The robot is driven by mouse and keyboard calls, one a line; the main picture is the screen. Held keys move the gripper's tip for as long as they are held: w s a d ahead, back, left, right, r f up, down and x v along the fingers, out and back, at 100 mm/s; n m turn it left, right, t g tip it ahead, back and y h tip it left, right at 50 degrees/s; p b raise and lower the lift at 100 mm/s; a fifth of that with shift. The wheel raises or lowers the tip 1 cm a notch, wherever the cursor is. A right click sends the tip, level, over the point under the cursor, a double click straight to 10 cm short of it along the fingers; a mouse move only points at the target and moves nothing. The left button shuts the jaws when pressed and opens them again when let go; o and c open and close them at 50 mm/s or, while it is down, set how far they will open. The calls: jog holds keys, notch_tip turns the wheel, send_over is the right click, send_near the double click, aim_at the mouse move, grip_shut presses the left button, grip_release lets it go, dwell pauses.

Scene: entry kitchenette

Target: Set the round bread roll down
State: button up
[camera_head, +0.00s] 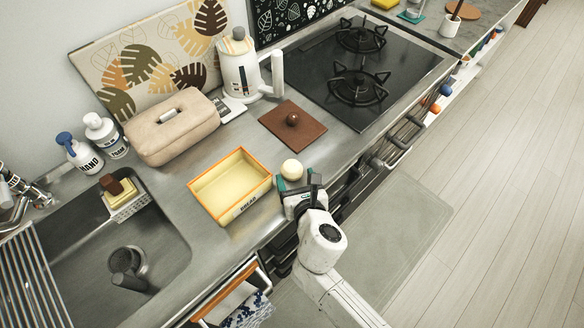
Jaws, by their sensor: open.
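The round bread roll (292,169) is a small pale ball at the counter's front part, just right of an orange-rimmed yellow box marked BREAD (206,177). My gripper (297,181) is open, its dark fingers with teal parts right at the near side of the roll. The roll shows beyond the fingers, and its lower part is hidden by them. I cannot tell whether the fingers touch it, or whether it rests on the counter. The box is open and looks empty.
A brown square lid with a round knob (280,132) lies behind the roll. A beige bread bin (172,135), a white kettle (237,72) and soap bottles stand at the back. The sink (75,250) is left, the black hob (330,95) right. Bare counter surrounds the box.

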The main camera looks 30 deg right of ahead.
aim_at(294, 175)
jog(key=shift+x, duration=1.6)
jog(key=c, duration=0.9)
jog(key=shift+r, duration=0.15)
